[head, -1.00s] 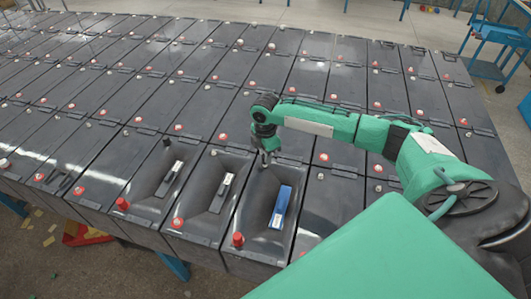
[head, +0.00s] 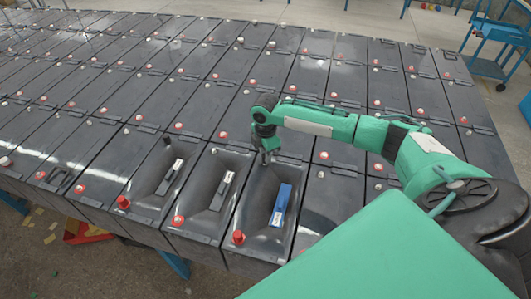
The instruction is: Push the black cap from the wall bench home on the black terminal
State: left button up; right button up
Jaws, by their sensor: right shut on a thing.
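My right gripper (head: 265,158) points down at the far end of the battery (head: 256,200) that carries a blue block (head: 280,206). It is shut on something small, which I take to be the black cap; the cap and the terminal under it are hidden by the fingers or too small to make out. I cannot tell whether the cap touches the terminal. The same battery has a red cap (head: 238,237) on its near end. My left gripper is not in view.
Rows of dark batteries fill the bench. Further left, another has a black cap (head: 168,141) and a red cap (head: 123,202). A blue cart (head: 490,65) stands at the far right.

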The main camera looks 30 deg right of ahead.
jog(key=shift+f, duration=0.5)
dwell(0.7)
jog(key=o, duration=1.5)
jog(key=shift+r, duration=0.15)
notch_tip(320, 180, up, 4)
jog(key=p, duration=0.4)
jog(key=shift+r, duration=0.25)
jog(key=shift+r+p, duration=0.4)
jog(key=shift+r, duration=0.75)
